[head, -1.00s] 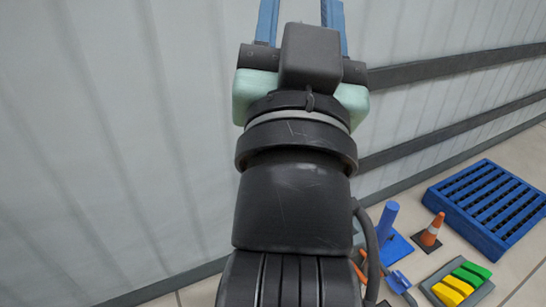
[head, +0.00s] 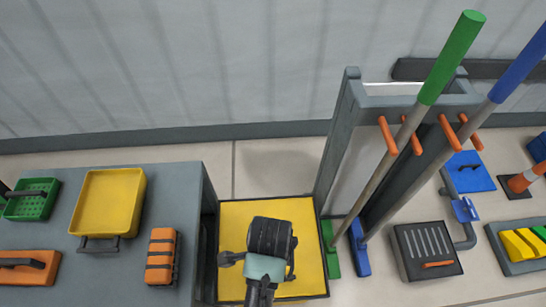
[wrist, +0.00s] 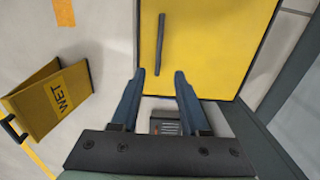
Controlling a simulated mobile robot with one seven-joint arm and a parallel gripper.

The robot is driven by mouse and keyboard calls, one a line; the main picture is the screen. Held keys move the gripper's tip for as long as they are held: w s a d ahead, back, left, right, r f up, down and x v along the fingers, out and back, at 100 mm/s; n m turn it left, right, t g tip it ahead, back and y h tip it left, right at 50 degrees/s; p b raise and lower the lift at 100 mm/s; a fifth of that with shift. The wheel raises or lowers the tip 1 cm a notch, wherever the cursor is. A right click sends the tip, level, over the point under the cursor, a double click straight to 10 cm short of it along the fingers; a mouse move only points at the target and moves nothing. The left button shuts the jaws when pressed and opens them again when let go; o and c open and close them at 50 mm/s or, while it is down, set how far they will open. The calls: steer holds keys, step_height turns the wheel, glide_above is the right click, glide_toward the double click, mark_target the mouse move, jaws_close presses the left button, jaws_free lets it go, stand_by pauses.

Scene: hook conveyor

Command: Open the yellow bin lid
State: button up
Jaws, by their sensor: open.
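The yellow bin lid (head: 311,213) is a flat square panel at bottom centre in the head view. It appears shut, inside a dark rim. My gripper's hand (head: 264,268) is in front of the lid in that view and covers its middle; its fingers cannot be made out there. In the wrist view, a yellow panel (wrist: 215,45) with a dark bar handle (wrist: 160,45) fills the top centre. My gripper (wrist: 157,73) is open, with its blue fingertips on either side of the handle's lower end. I cannot tell whether they touch the panel.
A grey table (head: 130,180) with a yellow tray (head: 108,202) and an orange case (head: 162,256) stands left. A grey rack (head: 338,140) with green (head: 450,60) and blue (head: 515,70) poles stands right. A yellow WET sign (wrist: 55,100) shows in the wrist view.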

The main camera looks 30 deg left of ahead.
step_height(320, 180, down, 13)
steer(key=b, duration=0.5)
steer(key=shift+b, duration=0.3)
jaws_close()
steer(key=shift+s, duration=0.1)
stand_by(1.0)
